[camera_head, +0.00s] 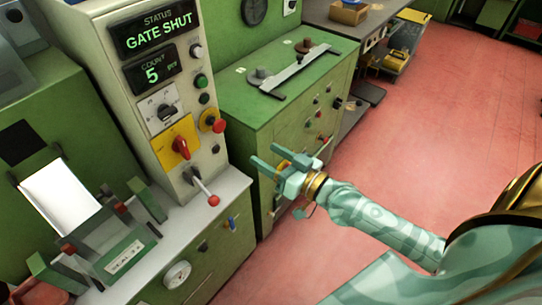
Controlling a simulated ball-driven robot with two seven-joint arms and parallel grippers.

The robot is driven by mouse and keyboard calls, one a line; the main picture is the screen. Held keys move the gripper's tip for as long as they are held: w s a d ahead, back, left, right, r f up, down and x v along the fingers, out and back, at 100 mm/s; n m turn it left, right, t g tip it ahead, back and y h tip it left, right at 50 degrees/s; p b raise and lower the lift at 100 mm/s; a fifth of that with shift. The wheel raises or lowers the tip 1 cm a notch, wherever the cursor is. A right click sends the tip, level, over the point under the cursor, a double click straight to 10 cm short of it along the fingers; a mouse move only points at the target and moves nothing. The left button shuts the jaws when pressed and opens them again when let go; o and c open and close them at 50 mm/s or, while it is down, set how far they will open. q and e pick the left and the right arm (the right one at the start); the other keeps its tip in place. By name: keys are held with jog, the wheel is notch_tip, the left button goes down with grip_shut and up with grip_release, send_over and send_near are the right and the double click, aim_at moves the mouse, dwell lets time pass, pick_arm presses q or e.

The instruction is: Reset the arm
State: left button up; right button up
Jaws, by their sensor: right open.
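My right arm comes in from the right, marbled pale green with gold bands. My right gripper (268,161) is open and empty. In the picture it lies in front of the green cabinet, a little right of the control panel (160,85). The panel reads "GATE SHUT" and a count of 5. A lever with a red knob (213,200) sticks out at the panel's base, left of and below the gripper. I see no gap or contact between gripper and lever clearly enough to judge depth. My left gripper does not show.
A green cabinet (245,115) with a metal bar tool (292,72) on top stands behind the gripper. A green fixture with a label (125,256) sits on the grey worktop at lower left. A workbench (345,22) stands farther back. The red floor (440,120) at right is clear.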

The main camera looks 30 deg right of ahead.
dwell(0.4)
jog(key=s+d+f+g+h, duration=0.25)
jog(key=s+f, duration=0.35)
jog(key=f, duration=0.6)
jog(key=s+d+f+n+g+h, duration=0.1)
jog(key=s+d+f+g, duration=0.35)
jog(key=f, duration=0.75)
jog(key=s+d+f+g+h, duration=0.25)
jog(key=s+f, duration=0.45)
jog(key=f, duration=0.5)
jog(key=s+a+f+g, duration=0.1)
jog(key=s+f+g, duration=0.15)
jog(key=s, duration=0.35)
jog(key=s+f+n+g, duration=0.1)
jog(key=s+f, duration=0.3)
jog(key=s, duration=0.3)
jog(key=s+a+f+g, duration=0.1)
jog(key=s+f+g, duration=0.15)
jog(key=s, duration=0.35)
jog(key=s+a+f+g, duration=0.1)
jog(key=s+a+f, duration=0.1)
jog(key=s+a, duration=0.4)
jog(key=s, duration=0.4)
jog(key=shift+s+n, duration=0.15)
jog(key=shift+n, duration=0.25)
